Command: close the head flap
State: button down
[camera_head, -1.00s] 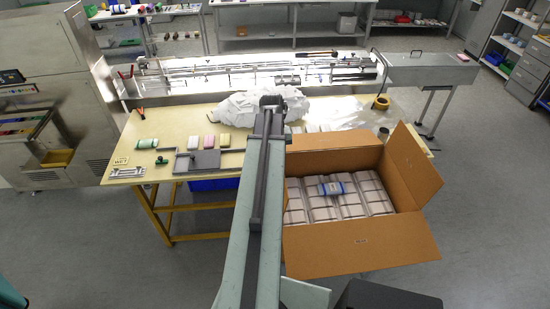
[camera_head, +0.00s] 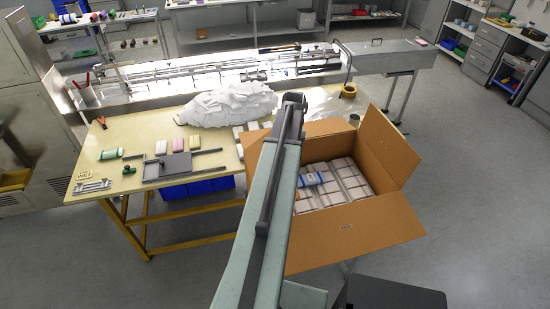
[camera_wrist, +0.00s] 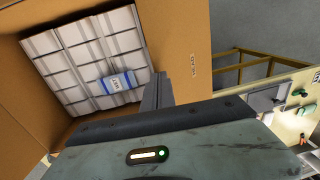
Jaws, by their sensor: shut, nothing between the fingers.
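An open cardboard box (camera_head: 395,205) stands at the right end of the table, packed with white packs. A flap lettered HEAD (camera_wrist: 207,62) stands open along the box's right side in the wrist view; in the head view I cannot pick it out for certain, and my arm covers the box's left side. My gripper (camera_wrist: 157,92) is shut and empty, over the box edge beside this flap; contact cannot be told. In the head view my gripper (camera_head: 293,100) shows end-on beyond the box's left part.
Other flaps, right (camera_head: 385,145) and near (camera_head: 350,240), also stand open. A crumpled white sheet (camera_head: 230,104), pads and a grey tray (camera_head: 175,167) lie on the table. Floor to the right is clear.

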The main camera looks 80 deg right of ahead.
jog(key=s+d+f+b, duration=0.1)
jog(key=s+f+b, duration=0.1)
jog(key=f+b, duration=0.3)
jog(key=s+d+f+b, duration=0.1)
jog(key=s+f+b, duration=0.2)
jog(key=f+b, duration=0.2)
jog(key=shift+d+f, duration=0.4)
jog(key=shift+f, duration=0.3)
jog(key=shift+w, duration=0.15)
jog(key=shift+w+a+f+b, duration=0.2)
jog(key=shift+w+a+b, duration=0.2)
jog(key=shift+w, duration=0.15)
